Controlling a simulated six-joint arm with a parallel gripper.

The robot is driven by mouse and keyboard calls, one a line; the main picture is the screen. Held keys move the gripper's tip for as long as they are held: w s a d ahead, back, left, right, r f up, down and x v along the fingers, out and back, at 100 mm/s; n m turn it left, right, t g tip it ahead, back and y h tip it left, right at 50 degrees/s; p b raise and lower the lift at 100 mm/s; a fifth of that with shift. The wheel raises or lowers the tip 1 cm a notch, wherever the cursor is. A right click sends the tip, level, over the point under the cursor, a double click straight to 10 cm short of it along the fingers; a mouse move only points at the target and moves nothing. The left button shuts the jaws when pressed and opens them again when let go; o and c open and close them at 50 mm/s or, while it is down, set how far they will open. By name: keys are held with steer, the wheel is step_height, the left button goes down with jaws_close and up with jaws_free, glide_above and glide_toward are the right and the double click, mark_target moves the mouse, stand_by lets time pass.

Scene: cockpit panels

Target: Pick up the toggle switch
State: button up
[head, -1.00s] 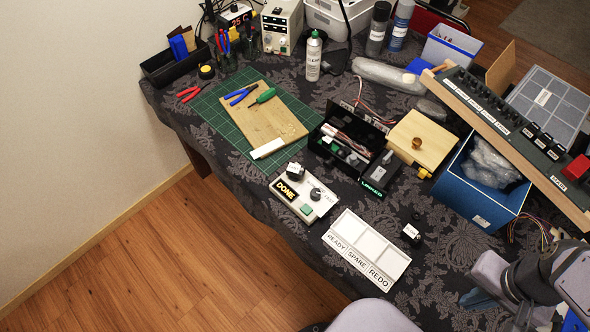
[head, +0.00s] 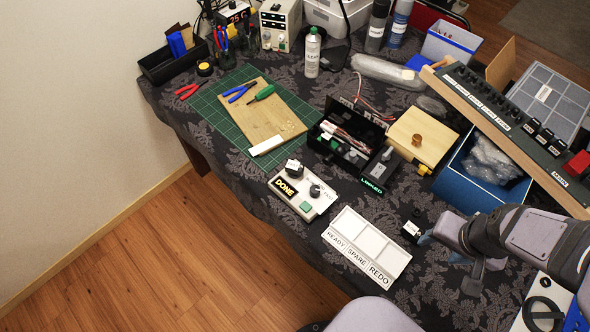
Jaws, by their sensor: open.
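A small black part with a white label (head: 411,229), which looks like the toggle switch, stands on the dark patterned cloth just right of the white three-part tray. It is too small to make out in detail. My gripper (head: 440,248) is low over the cloth, close to the right of this part, with its jaws open. The bluish fingertips show partly, and nothing is seen between them. I cannot tell whether the nearer fingertip touches the part. The tray (head: 345,259) has empty compartments labelled READY, SPARE and REDO.
Behind stand an open black box (head: 343,165), a small black unit (head: 381,168) and a wooden block (head: 437,150). A blue bin (head: 470,200) and a slanted switch rail (head: 510,130) are at the right.

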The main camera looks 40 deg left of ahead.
steer(key=w+a+f+n+t+y, duration=0.1)
steer(key=w+a+f+n, duration=0.15)
steer(key=a, duration=0.75)
steer(key=n+t+y+b, duration=0.3)
steer(key=n+y+b, duration=0.1)
steer(key=n+y, duration=0.1)
glide_toward(288, 194)
steer(key=shift+w+a+f, duration=0.7)
steer(key=shift+w, duration=0.2)
steer(key=a+f+t+b, duration=0.1)
steer(key=b, duration=0.1)
steer(key=w+a+f+m+t+y+b, duration=0.1)
steer(key=t+b, duration=0.1)
steer(key=b, duration=0.1)
steer(key=w+a+f+t+y+b, duration=0.1)
steer(key=a+b, duration=0.1)
steer(key=shift+w+m, duration=0.2)
steer(key=shift+m, duration=0.05)
steer(key=shift+w+a+t+y+b, duration=0.15)
steer(key=shift+t+y+b, duration=0.15)
steer(key=shift+t+b, duration=0.65)
steer(key=shift+w+r+m+t+b, duration=0.1)
steer(key=shift+m+t+b, duration=0.35)
steer(key=shift+b, duration=0.15)
steer(key=shift+w+r+t+b, duration=0.15)
steer(key=shift+t+b, duration=0.4)
steer(key=shift+t, duration=0.15)
steer(key=shift+d+r+m, duration=0.25)
